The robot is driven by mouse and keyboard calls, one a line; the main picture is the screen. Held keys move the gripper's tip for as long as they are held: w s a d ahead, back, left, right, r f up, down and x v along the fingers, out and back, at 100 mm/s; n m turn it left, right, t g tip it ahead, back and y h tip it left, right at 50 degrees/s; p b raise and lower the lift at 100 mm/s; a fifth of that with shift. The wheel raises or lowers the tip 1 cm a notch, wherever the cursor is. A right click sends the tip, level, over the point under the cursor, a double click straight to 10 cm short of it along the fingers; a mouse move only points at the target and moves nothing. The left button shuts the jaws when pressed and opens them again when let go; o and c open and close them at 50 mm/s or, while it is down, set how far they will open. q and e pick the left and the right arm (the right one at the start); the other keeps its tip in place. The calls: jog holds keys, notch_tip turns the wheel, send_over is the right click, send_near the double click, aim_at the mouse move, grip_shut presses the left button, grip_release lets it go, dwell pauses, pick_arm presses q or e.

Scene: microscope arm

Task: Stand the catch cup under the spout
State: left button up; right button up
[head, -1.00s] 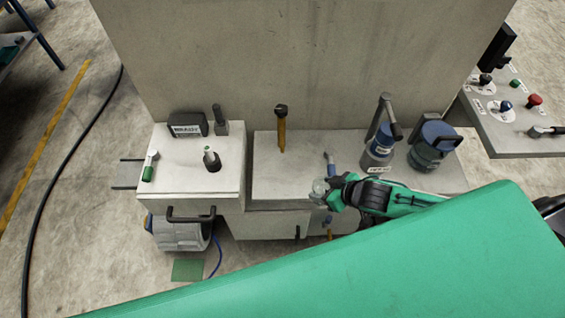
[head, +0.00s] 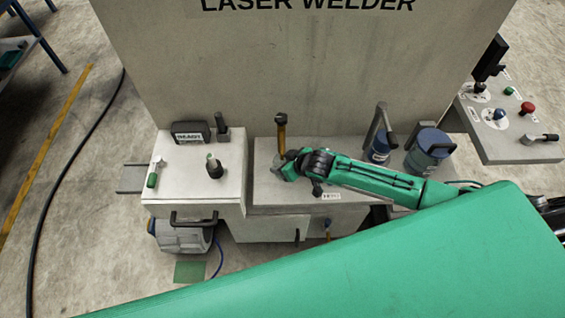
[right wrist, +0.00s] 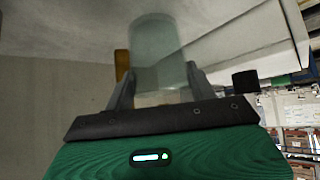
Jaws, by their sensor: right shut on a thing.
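The catch cup, a clear see-through cup, shows in the right wrist view (right wrist: 158,55) between the two fingers. My right gripper (right wrist: 160,88) is shut on it. In the head view my right gripper (head: 284,167) reaches in from the right, over the middle grey block. The cup (head: 277,159) is small and faint there, close beside the amber post with a dark head (head: 281,135). I cannot tell whether this post is the spout, or whether the cup touches the block. My left gripper is not in view.
The middle block (head: 262,190) stands before the grey welder wall. A white block (head: 200,186) at left carries a READY box (head: 190,132) and small knobs. Two blue-lidded canisters (head: 380,148) (head: 430,150) stand right of the gripper. A control panel (head: 515,135) is further right.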

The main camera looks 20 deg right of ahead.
jog(key=shift+w+a+f, duration=0.2)
jog(key=shift+w+f, duration=0.15)
jog(key=shift+f, duration=0.4)
jog(key=shift+s, duration=0.1)
jog(key=shift+f, duration=0.25)
jog(key=o, duration=1.1)
jog(key=shift+c, duration=0.2)
jog(key=shift+r, duration=0.1)
